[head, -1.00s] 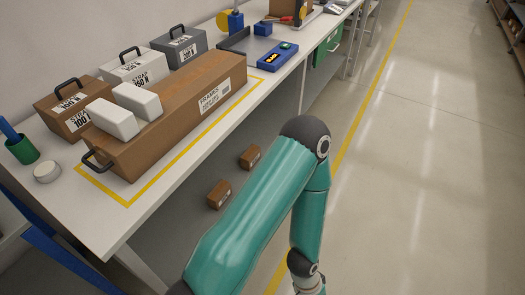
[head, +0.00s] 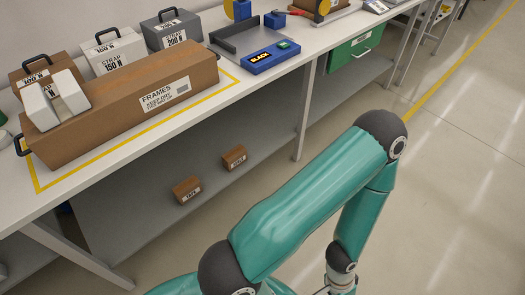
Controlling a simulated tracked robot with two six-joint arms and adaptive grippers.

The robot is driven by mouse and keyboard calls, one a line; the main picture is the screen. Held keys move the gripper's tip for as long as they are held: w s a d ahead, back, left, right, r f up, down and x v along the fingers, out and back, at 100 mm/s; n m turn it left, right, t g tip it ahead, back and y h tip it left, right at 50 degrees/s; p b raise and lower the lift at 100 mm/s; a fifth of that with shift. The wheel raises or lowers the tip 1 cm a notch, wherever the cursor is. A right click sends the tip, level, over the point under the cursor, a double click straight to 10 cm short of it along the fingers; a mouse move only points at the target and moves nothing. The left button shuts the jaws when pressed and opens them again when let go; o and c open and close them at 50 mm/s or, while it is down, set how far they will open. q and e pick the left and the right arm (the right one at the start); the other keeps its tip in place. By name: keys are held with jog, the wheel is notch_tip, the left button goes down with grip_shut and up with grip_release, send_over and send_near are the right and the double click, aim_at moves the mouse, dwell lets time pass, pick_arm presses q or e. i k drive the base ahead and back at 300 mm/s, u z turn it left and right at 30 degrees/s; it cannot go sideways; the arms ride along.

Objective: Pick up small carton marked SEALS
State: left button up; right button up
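Two small brown cartons sit on the grey shelf under the workbench. The farther one (head: 234,157) has a white label that seems to read SEALS, though the print is tiny. The nearer one (head: 187,189) has a label that looks like TAPE. My teal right arm is bent to the right of the shelf, its forearm pointing down. Its wrist is at the bottom edge and the gripper fingers are cut off below the picture. My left gripper is not in view. Both cartons stand apart from my arm.
The bench top (head: 205,108) overhangs the lower shelf (head: 150,220). It holds a long FRAMES carton (head: 120,105), strap boxes and a blue SLACK device (head: 270,57). Bench legs (head: 308,110) flank the shelf opening. A green drawer (head: 355,50) hangs farther right. The floor at right is clear.

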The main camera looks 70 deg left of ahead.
aim_at(235, 158)
jog(key=z, duration=0.3)
jog(key=i, duration=0.65)
jog(key=u, duration=1.95)
jog(key=i, duration=0.2)
jog(key=u, duration=2.05)
jog(key=k, duration=0.6)
jog(key=u, duration=0.3)
jog(key=i, duration=1.6)
jog(key=z, duration=0.25)
